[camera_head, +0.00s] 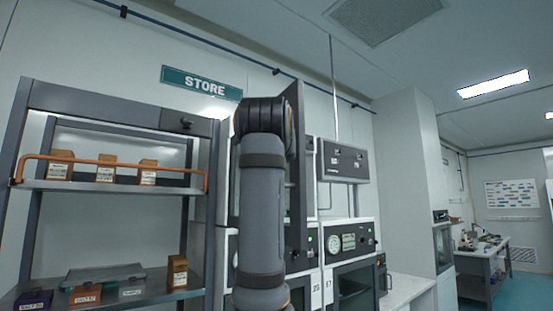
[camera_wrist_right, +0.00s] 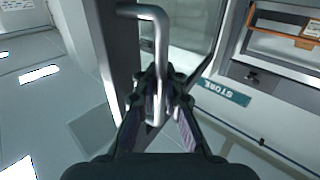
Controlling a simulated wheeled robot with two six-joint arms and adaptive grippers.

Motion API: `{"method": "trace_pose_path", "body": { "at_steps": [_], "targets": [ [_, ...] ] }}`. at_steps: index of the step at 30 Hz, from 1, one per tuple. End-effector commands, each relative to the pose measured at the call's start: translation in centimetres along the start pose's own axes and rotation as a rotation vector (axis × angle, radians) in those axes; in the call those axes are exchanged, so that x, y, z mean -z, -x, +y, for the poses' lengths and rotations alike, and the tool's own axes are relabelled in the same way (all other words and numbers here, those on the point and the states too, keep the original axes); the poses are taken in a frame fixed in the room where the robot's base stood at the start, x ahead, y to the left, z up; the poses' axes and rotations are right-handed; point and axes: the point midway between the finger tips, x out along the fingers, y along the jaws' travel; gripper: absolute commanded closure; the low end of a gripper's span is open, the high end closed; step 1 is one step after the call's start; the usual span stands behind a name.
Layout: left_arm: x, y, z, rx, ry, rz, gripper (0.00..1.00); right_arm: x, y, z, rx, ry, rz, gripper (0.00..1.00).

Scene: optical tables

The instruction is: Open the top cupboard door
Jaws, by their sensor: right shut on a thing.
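The top cupboard door (camera_head: 297,165) is a dark panel, seen nearly edge-on in the head view, standing out from the white-framed cupboard and partly hidden by my right arm. In the right wrist view the door (camera_wrist_right: 114,60) carries a silver bar handle (camera_wrist_right: 161,50). My right gripper (camera_wrist_right: 160,92) is shut on this handle, with its fingers on either side of the bar. The right gripper is hidden behind my arm in the head view. My left gripper is in neither view.
A grey shelf rack (camera_head: 110,188) with small labelled boxes stands left of the cupboard. White instruments with dark doors (camera_head: 350,239) stand on the right. A green STORE sign (camera_head: 202,81) hangs above. Open floor (camera_head: 525,285) shows at far right.

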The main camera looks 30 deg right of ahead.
Motion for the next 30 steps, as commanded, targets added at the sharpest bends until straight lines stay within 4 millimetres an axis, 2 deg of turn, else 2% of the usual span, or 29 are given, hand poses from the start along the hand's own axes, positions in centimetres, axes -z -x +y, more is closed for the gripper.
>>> {"method": "trace_pose_path", "body": {
  "at_steps": [4,5,10,20,23,30],
  "targets": [
    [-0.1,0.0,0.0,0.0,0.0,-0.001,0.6,0.2,0.1,0.1,-0.002,-0.002,0.004,1.0],
    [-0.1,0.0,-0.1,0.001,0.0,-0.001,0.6,0.2,0.1,0.1,-0.002,-0.002,0.004,0.89],
    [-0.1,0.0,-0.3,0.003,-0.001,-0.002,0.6,0.1,0.1,0.1,-0.001,-0.001,0.002,0.67],
    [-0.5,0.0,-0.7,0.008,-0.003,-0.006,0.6,0.0,0.4,0.0,0.0,-0.001,0.0,0.67],
    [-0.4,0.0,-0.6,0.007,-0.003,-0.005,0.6,0.0,1.8,-0.1,0.003,-0.002,0.002,0.67],
    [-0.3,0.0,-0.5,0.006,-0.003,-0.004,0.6,0.1,7.7,-0.1,0.005,-0.004,0.003,0.67]
  ]
}}
